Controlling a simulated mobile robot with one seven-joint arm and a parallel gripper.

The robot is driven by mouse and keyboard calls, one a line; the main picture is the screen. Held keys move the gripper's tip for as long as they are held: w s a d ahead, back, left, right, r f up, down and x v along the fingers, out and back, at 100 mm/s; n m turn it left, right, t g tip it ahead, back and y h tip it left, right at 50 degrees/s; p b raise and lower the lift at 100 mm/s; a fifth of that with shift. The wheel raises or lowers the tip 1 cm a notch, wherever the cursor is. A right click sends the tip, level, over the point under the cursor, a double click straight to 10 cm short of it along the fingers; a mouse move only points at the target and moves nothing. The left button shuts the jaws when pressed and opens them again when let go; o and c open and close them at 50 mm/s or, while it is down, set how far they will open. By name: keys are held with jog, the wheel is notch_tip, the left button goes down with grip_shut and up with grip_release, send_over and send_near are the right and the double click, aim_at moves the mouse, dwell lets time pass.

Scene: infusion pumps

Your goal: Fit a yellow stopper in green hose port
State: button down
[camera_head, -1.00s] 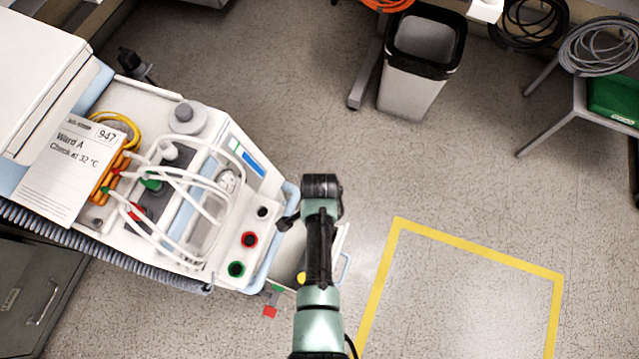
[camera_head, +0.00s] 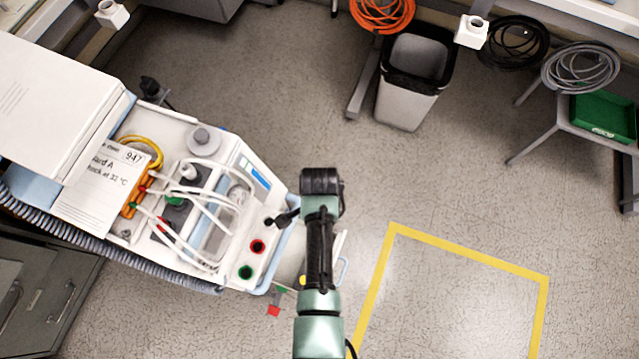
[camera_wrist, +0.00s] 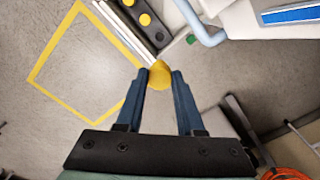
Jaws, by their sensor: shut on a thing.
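My gripper (camera_wrist: 160,82) is shut on a yellow stopper (camera_wrist: 160,74), which sits between the blue fingertips in the wrist view. In the head view my arm covers the fingertips and the held stopper. The green hose port (camera_head: 246,272) is a green ring with a dark centre, low on the front of the white pump machine (camera_head: 228,150). A red-ringed port (camera_head: 257,247) lies just above it. My gripper is to the right of these ports and apart from them. The green port does not clearly show in the wrist view.
A dark strip holding yellow stoppers (camera_wrist: 144,19) shows at the top of the wrist view. A light blue rail (camera_wrist: 200,25) runs beside the machine. White tubes (camera_head: 205,215) loop over the machine. A bin (camera_head: 415,80) stands behind. Floor inside the yellow outline (camera_head: 455,255) is clear.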

notch_tip(320, 180, up, 5)
jog(key=p, duration=0.3)
jog(key=shift+f, duration=0.1)
jog(key=s+a+b, duration=0.1)
jog(key=s+a, duration=0.5)
jog(key=a, duration=0.3)
jog(key=s+a+b, duration=0.1)
jog(key=s+a, duration=0.4)
jog(key=a, duration=0.5)
jog(key=shift+s+d+f+b, duration=0.15)
jog(key=shift+f+b, duration=1)
jog(key=shift+f, duration=1.6)
jog(key=shift+f+b, duration=1.05)
jog(key=shift+f, duration=0.6)
jog(key=shift+c, duration=2.2)
grip_release()
jog(key=shift+r, duration=0.1)
notch_tip(320, 180, up, 13)
jog(key=p, duration=0.3)
